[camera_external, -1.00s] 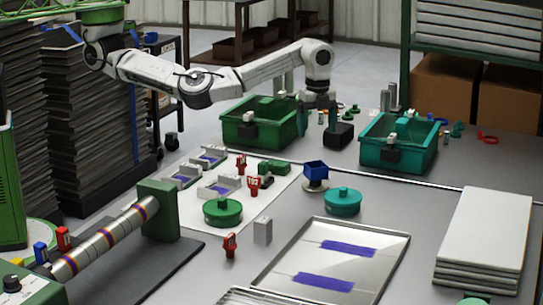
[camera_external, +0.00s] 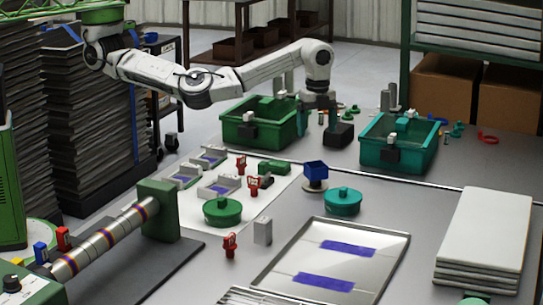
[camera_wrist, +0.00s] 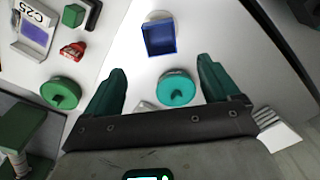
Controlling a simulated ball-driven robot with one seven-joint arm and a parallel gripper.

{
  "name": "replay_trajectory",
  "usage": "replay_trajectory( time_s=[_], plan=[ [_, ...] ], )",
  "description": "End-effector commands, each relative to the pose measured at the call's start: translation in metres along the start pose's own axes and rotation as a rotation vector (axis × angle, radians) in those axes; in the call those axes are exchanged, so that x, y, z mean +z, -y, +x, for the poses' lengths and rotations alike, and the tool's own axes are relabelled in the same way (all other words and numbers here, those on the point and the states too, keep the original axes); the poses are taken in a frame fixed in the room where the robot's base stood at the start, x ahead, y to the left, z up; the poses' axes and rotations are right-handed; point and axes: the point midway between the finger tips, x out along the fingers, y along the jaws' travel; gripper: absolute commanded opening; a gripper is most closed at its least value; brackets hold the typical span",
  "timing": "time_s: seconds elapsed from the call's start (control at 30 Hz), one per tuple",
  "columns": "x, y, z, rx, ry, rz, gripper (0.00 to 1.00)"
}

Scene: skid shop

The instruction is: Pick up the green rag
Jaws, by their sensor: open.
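No thing is clearly a flat cloth. A small green folded-looking, block-like piece (camera_external: 273,167) lies on the white sheet, and I cannot tell if it is the green rag. A similar green piece (camera_wrist: 73,15) shows at the top left in the wrist view. My gripper (camera_external: 318,115) is open and empty, held above the bench near the green bin. In the wrist view its two dark teal fingers (camera_wrist: 162,76) are spread wide, with a teal round lidded thing (camera_wrist: 176,88) seen between them. The green piece is beyond the left finger.
A green bin (camera_external: 229,132) and a teal bin (camera_external: 372,146) stand at the back. A blue tray (camera_external: 316,170), green round lid (camera_external: 222,211), red tags and metal brackets crowd the middle. A shiny metal tray (camera_external: 380,252) and stacked white panels (camera_external: 485,230) lie right.

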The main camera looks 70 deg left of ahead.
Motion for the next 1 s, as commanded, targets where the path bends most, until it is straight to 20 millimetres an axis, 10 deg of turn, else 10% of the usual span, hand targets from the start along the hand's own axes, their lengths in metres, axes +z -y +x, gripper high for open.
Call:
replay_trajectory(
  time_s=[0.47, 1.0],
  plan=[
    [0.007, 0.000, 0.002, 0.004, 0.002, -0.172, 0.87],
    [0.052, -0.009, 0.026, 0.007, 0.012, -1.466, 0.87]
  ],
)
